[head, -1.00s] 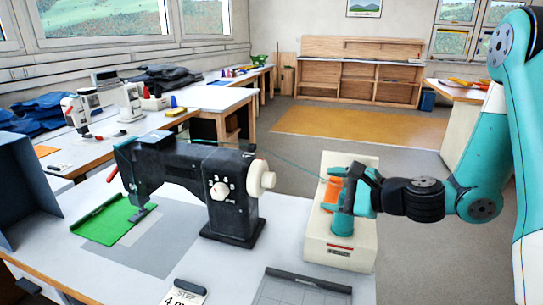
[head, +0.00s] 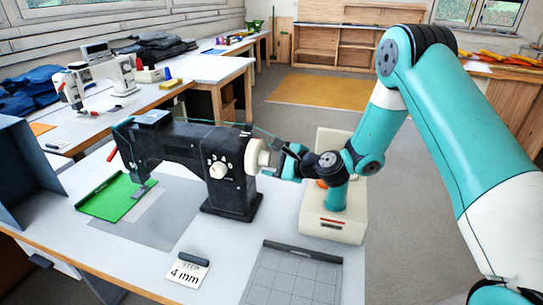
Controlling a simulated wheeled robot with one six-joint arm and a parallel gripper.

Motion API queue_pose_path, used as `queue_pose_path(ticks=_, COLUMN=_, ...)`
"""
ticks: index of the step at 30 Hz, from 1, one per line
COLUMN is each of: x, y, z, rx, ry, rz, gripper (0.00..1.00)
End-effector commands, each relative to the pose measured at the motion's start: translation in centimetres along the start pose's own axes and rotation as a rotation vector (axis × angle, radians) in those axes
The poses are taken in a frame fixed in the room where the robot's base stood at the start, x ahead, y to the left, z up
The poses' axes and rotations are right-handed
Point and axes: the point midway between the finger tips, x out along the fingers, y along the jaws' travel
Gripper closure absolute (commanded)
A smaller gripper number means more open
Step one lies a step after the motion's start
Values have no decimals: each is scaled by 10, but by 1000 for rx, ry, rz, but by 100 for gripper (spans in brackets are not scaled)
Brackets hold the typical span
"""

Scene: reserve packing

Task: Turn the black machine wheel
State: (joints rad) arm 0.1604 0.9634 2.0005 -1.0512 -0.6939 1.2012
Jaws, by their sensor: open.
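The black sewing machine (head: 190,155) stands upright on the pale table. Its cream wheel (head: 254,157) sticks out of the machine's right end. A cream dial (head: 218,170) with marks around it is on the machine's front. My gripper (head: 273,160) is open and right beside the wheel on its right, fingers pointing left at it. I cannot tell whether the fingers touch the wheel or reach around it. Green cloth (head: 110,198) lies under the needle end of the machine.
A cream stand (head: 332,224) with an orange part is right of the machine, under my arm. A "STEP 4 mm" card (head: 187,271) and a grey gridded board (head: 290,280) lie in front. A blue panel (head: 28,175) stands at left. A white machine (head: 122,75) is on the back bench.

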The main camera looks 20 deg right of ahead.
Motion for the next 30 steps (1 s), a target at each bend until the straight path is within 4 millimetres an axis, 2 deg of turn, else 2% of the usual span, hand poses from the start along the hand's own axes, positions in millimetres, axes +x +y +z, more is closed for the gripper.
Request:
queue_pose_path(ticks=10, x=6, y=0, z=0, rx=0, ry=0, rz=0, gripper=30)
queue_pose_path(ticks=11, x=6, y=0, z=0, rx=0, ry=-1, rz=0, gripper=32)
queue_pose_path(ticks=17, x=5, y=0, z=0, rx=0, ry=0, rz=0, gripper=78)
queue_pose_path(ticks=23, x=6, y=3, z=-2, rx=-20, ry=-2, rz=-10, gripper=79)
queue_pose_path(ticks=30, x=8, y=7, z=-5, rx=-163, ry=-13, rz=-82, gripper=78)
